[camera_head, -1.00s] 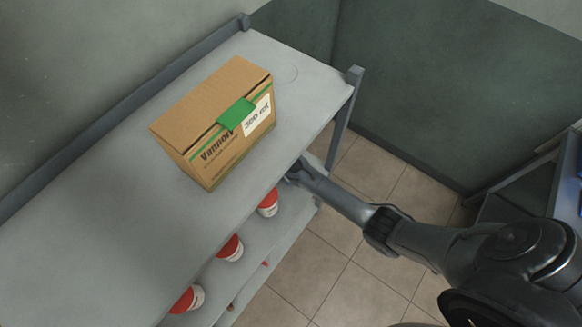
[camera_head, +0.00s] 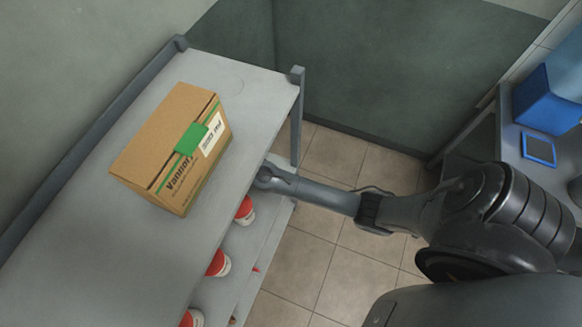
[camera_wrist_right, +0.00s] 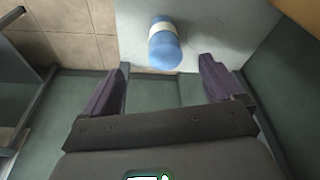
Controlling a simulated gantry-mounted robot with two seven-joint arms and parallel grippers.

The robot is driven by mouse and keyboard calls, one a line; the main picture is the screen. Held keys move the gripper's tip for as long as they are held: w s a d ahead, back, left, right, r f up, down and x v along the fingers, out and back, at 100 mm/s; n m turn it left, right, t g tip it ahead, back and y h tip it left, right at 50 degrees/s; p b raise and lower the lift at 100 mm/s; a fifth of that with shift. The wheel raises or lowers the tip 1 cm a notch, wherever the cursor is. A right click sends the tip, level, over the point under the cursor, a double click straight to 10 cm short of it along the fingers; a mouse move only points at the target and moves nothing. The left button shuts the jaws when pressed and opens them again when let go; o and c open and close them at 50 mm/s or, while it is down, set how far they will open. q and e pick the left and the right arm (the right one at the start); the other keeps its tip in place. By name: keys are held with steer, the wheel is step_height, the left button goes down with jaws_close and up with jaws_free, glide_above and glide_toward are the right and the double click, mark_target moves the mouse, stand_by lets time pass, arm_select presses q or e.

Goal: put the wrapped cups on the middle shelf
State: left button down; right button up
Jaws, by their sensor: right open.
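The rack's top shelf (camera_head: 90,245) bears a cardboard box in the head view. My right arm reaches from the right to the rack's edge below this top shelf, and its gripper is hidden there. In the right wrist view my right gripper (camera_wrist_right: 165,68) is open and empty. A blue wrapped roll with a white band, likely the wrapped cups (camera_wrist_right: 164,45), lies on a pale shelf surface (camera_wrist_right: 137,20) just beyond the fingertips, apart from them. The lower shelf (camera_head: 262,228) shows partly under the top one. My left gripper is not in view.
The cardboard box (camera_head: 160,140) has a green tape strip. Red-and-white tubs (camera_head: 219,263) stand in a row on the lower shelf. A blue bin (camera_head: 545,105) stands on a table at right. The tiled floor between is clear.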

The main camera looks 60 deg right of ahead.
steer(key=s+a+r+n+y, duration=0.1)
steer(key=s+a+r+n, duration=0.1)
steer(key=s, duration=0.5)
steer(key=s+a+r+n+t, duration=0.1)
steer(key=s+a+r+n, duration=0.1)
steer(key=s+r+n, duration=0.2)
steer(key=s+a+r+n+t+y, duration=0.1)
steer(key=s+a+r+n, duration=0.1)
steer(key=s+n, duration=0.6)
steer(key=s+r, duration=0.1)
steer(key=s, duration=0.1)
steer(key=shift+s+r+y, duration=0.25)
steer(key=shift+s+y, duration=0.05)
steer(key=shift+s, duration=0.1)
